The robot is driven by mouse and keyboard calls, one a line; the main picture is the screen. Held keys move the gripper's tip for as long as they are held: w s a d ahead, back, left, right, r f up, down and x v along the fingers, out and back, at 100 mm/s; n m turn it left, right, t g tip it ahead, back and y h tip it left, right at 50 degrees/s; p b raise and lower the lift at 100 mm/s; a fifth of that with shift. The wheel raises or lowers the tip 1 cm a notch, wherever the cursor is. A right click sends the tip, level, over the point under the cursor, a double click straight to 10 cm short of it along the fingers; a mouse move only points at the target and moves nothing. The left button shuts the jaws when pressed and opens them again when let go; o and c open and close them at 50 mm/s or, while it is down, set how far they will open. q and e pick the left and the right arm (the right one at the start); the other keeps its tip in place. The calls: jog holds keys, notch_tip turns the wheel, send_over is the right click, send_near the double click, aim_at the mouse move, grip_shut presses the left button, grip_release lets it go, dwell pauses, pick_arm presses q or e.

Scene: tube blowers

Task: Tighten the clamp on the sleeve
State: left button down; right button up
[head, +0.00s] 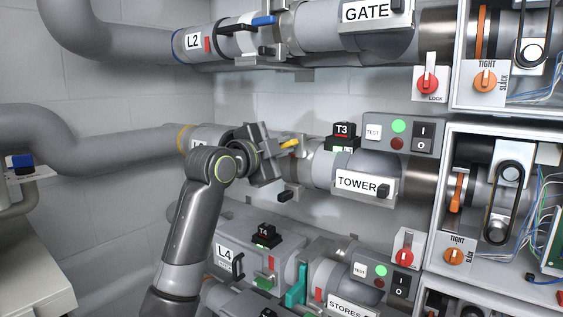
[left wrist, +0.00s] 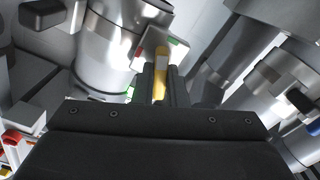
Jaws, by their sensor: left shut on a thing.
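My left gripper (head: 282,158) is at the middle tube line, beside the steel clamp and sleeve (head: 306,168) left of the TOWER pipe. It is shut on a yellow lever (head: 289,144), whose tip shows past the fingers. In the left wrist view the yellow lever (left wrist: 161,62) stands between the two dark fingers (left wrist: 160,85), near a shiny round sleeve (left wrist: 110,50). My gripper and wrist hide much of the clamp. I cannot tell how tight the clamp is. My right gripper is not in view.
Above runs the GATE line with a blue-handled clamp (head: 264,20). Below is the L4 line with a green-handled clamp (head: 296,287). A T3 meter (head: 343,136) and a control box (head: 398,133) sit close to the right. Open blower cabinets (head: 492,180) stand at far right.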

pick_arm(q)
jog(key=shift+f+m+b, duration=0.1)
jog(key=shift+m+b, duration=1.4)
jog(key=shift+m, duration=0.7)
jog(key=c, duration=1.5)
grip_release()
jog(key=shift+o, duration=0.2)
